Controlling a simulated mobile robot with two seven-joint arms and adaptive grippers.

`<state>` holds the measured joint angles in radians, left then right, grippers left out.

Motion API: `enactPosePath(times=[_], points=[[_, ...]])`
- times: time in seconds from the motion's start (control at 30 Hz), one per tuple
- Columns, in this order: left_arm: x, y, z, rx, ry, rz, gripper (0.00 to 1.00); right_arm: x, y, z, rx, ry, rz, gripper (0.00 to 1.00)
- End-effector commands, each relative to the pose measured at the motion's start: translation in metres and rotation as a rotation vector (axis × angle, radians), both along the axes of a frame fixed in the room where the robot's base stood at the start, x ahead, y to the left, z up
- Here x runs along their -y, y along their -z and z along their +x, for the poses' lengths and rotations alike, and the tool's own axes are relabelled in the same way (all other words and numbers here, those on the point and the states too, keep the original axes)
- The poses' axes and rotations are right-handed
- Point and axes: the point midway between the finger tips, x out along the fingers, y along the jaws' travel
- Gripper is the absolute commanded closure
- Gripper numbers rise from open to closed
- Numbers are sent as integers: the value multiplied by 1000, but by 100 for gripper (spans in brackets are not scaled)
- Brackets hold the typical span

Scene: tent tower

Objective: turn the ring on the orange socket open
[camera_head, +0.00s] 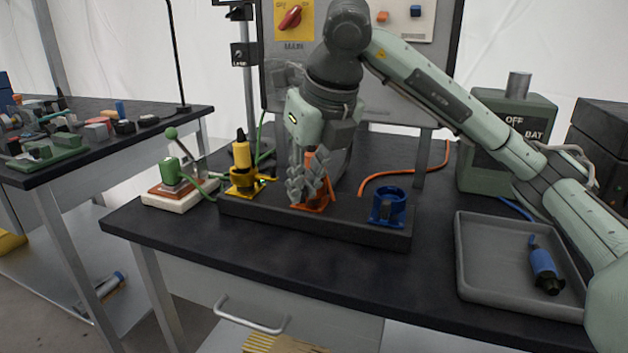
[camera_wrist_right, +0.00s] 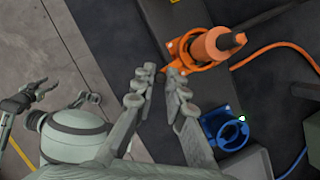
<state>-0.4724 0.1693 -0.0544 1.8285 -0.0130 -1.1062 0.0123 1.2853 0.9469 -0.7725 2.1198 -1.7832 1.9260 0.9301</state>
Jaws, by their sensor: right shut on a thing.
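The orange socket (camera_head: 314,207) stands in the middle of the dark block on the table. An orange plug (camera_wrist_right: 217,44) with a black end stands in it in the right wrist view. The ring (camera_wrist_right: 178,48) shows around the plug's base, with a small tab toward my fingers. My right gripper (camera_head: 308,192) is at the socket's front, its fingers covering much of it in the head view. In the wrist view the right gripper (camera_wrist_right: 160,78) is shut on the ring's tab, mostly hidden between the fingertips. My left gripper (camera_wrist_right: 22,104) shows small and dark at the wrist view's left edge.
A yellow socket (camera_head: 241,185) with a yellow plug stands left on the block (camera_head: 350,232). An empty blue socket (camera_head: 388,207) stands right. A grey tray (camera_head: 490,270) holds a blue plug (camera_head: 543,267). An orange cable (camera_head: 410,172) runs behind the block.

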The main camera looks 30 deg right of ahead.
Motion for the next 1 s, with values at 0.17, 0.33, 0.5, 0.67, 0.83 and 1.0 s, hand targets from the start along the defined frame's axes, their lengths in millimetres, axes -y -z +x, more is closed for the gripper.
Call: enactPosePath(times=[0.17, 0.33, 0.5, 0.67, 0.83, 1.0], points=[[0, 0, 3, 3, -1, -1, 60, -5, -1, 4, 1, 83, 1, 100], [0, -1, 5, 7, 0, 0, 60, -7, 0, 6, 0, 128, 1, 100], [0, -1, 5, 7, 0, 0, 60, -7, 0, 7, -1, 146, 1, 100], [0, -1, 3, 6, 0, -1, 60, -7, 0, 7, 0, 149, 1, 100], [0, 1, -1, -1, 0, -1, 60, -7, 0, 7, 0, 148, 2, 100], [0, 2, -5, -7, 0, -1, 60, -7, 0, 7, 0, 148, 2, 70]])
